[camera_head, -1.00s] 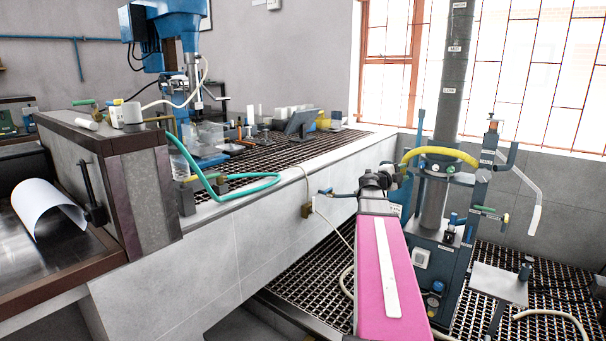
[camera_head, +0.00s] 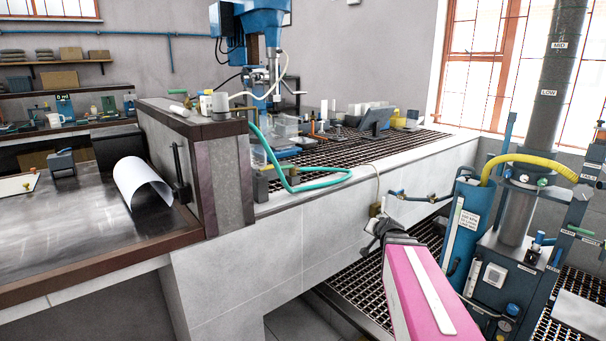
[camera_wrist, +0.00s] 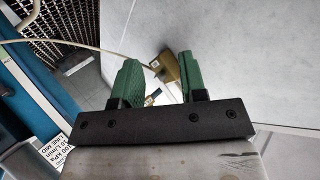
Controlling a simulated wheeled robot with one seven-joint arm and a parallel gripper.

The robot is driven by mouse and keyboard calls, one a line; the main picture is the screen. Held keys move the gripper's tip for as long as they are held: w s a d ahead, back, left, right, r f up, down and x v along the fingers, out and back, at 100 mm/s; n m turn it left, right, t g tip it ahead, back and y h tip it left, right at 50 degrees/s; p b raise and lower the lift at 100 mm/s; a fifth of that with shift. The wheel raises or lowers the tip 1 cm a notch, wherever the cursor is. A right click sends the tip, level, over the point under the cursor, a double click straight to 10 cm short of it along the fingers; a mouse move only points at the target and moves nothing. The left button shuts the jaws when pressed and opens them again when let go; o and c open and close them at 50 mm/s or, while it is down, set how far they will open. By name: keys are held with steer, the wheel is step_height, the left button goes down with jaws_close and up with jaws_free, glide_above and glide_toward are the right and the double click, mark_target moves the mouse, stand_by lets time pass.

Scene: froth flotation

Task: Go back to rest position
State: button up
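My gripper shows in the wrist view (camera_wrist: 155,85) with its two green fingers apart and nothing held between them. A brass-coloured fitting on the tiled wall shows beyond the fingertips, apart from them. In the head view my gripper (camera_head: 374,232) is small and dark at the far end of my pink arm. It is in front of the tiled bench wall, left of the blue column unit (camera_head: 464,230).
The tiled bench (camera_head: 285,245) with a grated top runs along the middle. A brass fitting (camera_wrist: 166,66) with a pale hose is on its wall. A tall grey column (camera_head: 548,110) stands at right. A metal-topped counter (camera_head: 75,235) with a paper roll (camera_head: 143,184) is at left.

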steer(key=s+a+f+n+g, duration=0.2)
steer(key=s+a+f+g, duration=0.2)
steer(key=s+f, duration=0.3)
steer(key=s+a+f+n+g+h, duration=0.1)
steer(key=s+a+f+n+g, duration=0.2)
steer(key=s+f+g, duration=0.4)
steer(key=s+a, duration=0.1)
steer(key=s, duration=0.5)
steer(key=shift+s+a+g, duration=0.15)
steer(key=shift+s+g, duration=0.15)
steer(key=shift+s, duration=0.05)
